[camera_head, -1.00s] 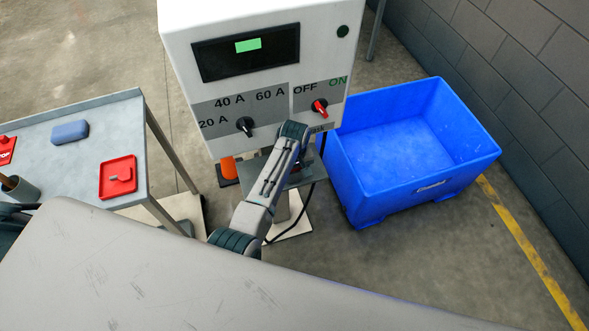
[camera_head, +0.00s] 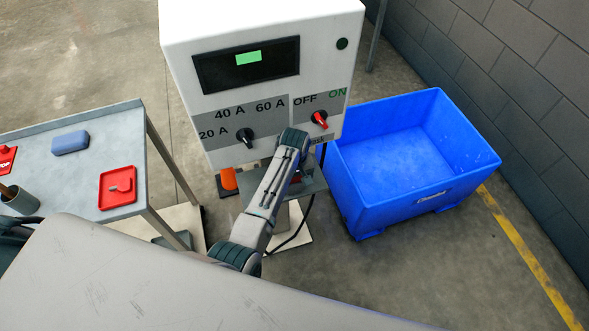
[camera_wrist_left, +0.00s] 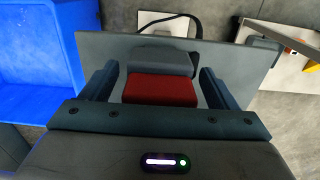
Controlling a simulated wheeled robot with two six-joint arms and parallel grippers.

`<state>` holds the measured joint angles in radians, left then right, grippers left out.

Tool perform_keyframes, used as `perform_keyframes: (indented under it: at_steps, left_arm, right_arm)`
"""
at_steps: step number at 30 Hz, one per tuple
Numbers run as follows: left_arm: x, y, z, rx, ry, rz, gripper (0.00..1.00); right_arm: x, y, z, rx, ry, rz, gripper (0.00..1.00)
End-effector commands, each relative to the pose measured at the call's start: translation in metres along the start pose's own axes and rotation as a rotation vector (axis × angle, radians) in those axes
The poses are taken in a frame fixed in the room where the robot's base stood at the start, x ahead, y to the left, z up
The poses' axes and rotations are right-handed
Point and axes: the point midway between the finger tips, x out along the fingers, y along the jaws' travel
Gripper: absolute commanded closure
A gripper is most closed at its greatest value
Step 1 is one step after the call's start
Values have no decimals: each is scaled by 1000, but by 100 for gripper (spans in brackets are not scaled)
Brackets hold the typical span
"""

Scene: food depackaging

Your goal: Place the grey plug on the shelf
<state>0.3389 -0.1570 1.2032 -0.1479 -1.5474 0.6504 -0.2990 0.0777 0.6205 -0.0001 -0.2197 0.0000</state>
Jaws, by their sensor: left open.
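In the left wrist view the plug (camera_wrist_left: 160,62) has a grey body and a red end toward me. It appears to rest on the grey shelf (camera_wrist_left: 100,48), and I see no clear gap under it. My left gripper (camera_wrist_left: 158,75) is open, with one finger on each side of the plug and narrow gaps between. In the head view the shelf (camera_head: 312,186) juts out below the white charger box, and my left arm hides most of the plug and the gripper. My right gripper does not show.
The white charger box (camera_head: 265,25) with dials stands right above the shelf. A blue bin (camera_head: 355,190) stands to its right. A grey table (camera_head: 75,185) at the left holds a red tray (camera_head: 118,198) and a blue block (camera_head: 70,142). A black cable (camera_head: 297,232) hangs below the shelf.

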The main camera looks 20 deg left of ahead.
Motion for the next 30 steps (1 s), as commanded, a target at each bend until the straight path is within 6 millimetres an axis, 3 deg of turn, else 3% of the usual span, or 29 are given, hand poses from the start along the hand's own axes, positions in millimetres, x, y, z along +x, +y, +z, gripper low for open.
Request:
perform_keyframes:
  at_steps: [9,15,30]
  left_arm:
    - [-66,1,-1,0,4,5,18]
    - [-94,1,-1,0,3,2,18]
    - [-101,-3,1,2,2,1,18]
  right_arm:
    - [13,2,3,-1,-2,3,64]
    - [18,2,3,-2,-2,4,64]
    - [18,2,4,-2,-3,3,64]
